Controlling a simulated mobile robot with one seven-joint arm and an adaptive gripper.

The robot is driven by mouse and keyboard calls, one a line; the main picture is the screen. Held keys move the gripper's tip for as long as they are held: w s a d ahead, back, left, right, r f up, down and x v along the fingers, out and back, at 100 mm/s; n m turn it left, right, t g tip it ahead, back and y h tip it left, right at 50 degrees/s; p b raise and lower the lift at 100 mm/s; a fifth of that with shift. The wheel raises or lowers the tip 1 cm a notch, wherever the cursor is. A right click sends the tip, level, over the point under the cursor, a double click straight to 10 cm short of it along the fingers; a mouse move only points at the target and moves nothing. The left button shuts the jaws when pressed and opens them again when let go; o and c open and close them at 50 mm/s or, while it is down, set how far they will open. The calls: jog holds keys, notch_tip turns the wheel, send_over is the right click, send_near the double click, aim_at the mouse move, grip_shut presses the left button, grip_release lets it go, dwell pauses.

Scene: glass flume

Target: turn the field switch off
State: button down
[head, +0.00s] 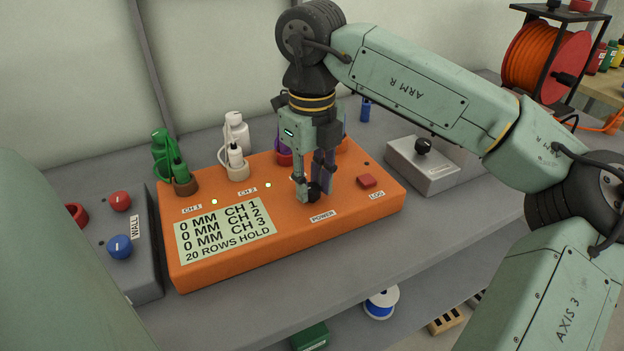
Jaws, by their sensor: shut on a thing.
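The orange box (345,228) stands on the grey bench, with a display (225,229) reading 0 MM for CH 1, CH 2 and CH 3, and 20 ROWS HOLD. My gripper (313,192) points straight down over the box, shut on a small dark power switch just behind the POWER label (323,216). The fingers hide most of this switch, so its position cannot be told. No label in view reads "field". A red LOG button (366,181) sits to the right of the fingers.
Bottles and plugs in sockets, including a green one (181,175) and a white one (236,160), stand along the box's back edge. A grey WALL panel (142,272) with red and blue knobs is at left. A grey box with a black knob (423,146) is at right.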

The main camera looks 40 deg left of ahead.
jog(key=shift+n, duration=0.4)
jog(key=n, duration=0.8)
jog(key=shift+n, duration=0.3)
jog(key=n, duration=0.4)
jog(key=shift+n, duration=2.2)
jog(key=c, duration=1.3)
grip_release()
